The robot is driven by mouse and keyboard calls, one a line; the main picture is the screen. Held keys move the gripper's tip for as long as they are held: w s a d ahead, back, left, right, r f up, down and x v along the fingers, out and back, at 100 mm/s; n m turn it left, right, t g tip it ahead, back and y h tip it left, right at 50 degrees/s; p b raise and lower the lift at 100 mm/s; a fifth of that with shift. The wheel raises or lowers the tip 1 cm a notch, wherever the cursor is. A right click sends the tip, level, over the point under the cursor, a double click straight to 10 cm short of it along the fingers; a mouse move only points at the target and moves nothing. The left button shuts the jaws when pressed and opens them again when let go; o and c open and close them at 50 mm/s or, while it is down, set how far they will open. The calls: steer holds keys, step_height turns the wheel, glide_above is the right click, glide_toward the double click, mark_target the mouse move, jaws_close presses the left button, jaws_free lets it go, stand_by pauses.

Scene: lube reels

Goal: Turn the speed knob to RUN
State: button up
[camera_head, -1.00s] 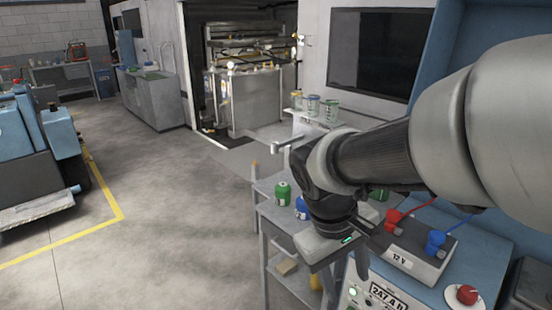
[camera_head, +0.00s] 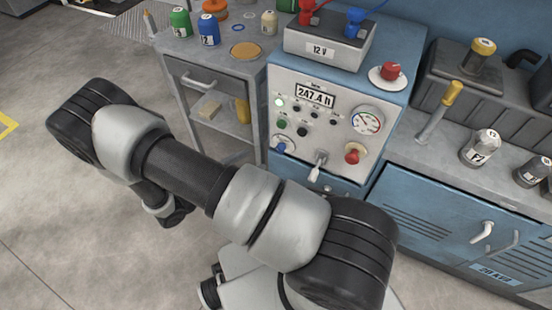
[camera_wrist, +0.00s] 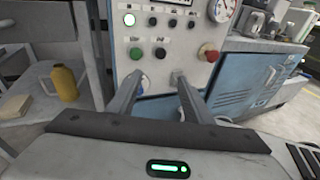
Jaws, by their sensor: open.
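The control panel (camera_head: 335,120) has a light front with a display reading 247.4 h. Along its lower edge, a blue knob (camera_head: 281,147) sits at left, a silver lever-like handle (camera_head: 317,167) in the middle and a red knob (camera_head: 352,153) at right. Their labels are too small to read, so I cannot tell which is the speed knob. In the wrist view my gripper (camera_wrist: 158,80) is open and empty, facing the lower panel. The blue knob (camera_wrist: 144,82) shows near its left fingertip and the silver handle (camera_wrist: 177,77) near its right. The head view does not show the fingers.
A grey cart (camera_head: 205,75) with bottles stands at left. A blue cabinet (camera_head: 430,215) with handles is at right.

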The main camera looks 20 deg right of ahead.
step_height(320, 180, down, 14)
steer(key=s+n+t+y+b, duration=0.1)
steer(key=s+n+t+b, duration=0.15)
steer(key=n+t, duration=0.4)
steer(key=n+b, duration=0.1)
steer(key=b, duration=0.2)
glide_toward(279, 151)
steer(key=x, duration=0.8)
steer(key=shift+w+d+f, duration=0.1)
steer(key=shift+w+d, duration=0.1)
steer(key=c, duration=1.1)
